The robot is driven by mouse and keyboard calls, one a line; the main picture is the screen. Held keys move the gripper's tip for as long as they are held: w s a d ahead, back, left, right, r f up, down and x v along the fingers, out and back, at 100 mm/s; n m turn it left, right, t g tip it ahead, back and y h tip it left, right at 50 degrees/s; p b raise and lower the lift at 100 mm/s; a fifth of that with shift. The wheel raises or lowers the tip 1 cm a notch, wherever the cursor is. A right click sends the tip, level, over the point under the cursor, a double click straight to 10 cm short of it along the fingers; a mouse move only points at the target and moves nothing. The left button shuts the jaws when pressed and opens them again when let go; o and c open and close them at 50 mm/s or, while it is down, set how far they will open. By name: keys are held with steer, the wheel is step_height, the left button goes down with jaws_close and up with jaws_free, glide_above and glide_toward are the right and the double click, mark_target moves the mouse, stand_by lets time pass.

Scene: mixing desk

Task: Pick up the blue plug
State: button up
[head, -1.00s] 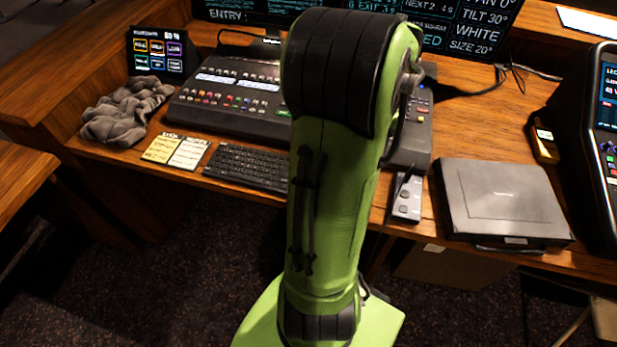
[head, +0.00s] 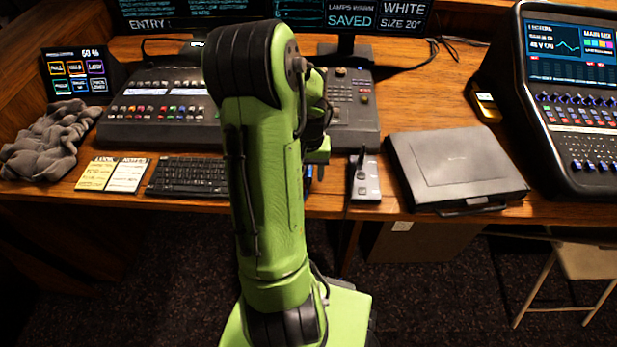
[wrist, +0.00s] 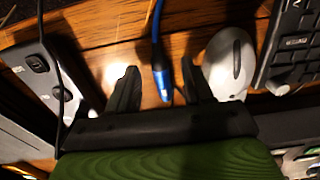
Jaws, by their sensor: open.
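The blue plug (wrist: 163,85) lies on the wooden desk in the wrist view, with a blue cable running up from it. My gripper (wrist: 159,74) is open, with one dark finger on each side of the plug. I cannot tell whether either finger touches it, or how high the fingers are above the desk. In the head view my green arm hides most of this spot; only a small blue bit (head: 308,172) shows beside it at the desk's front edge.
A pale mouse (wrist: 230,62) lies close to the right finger, with a keyboard (wrist: 290,45) beyond it. A grey switch box (head: 367,182) stands to the other side. A closed black case (head: 455,165) and a console (head: 575,110) are farther right.

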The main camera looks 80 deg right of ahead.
steer(key=shift+f, duration=0.75)
steer(key=shift+r, duration=0.1)
steer(key=shift+c, duration=0.5)
jaws_close()
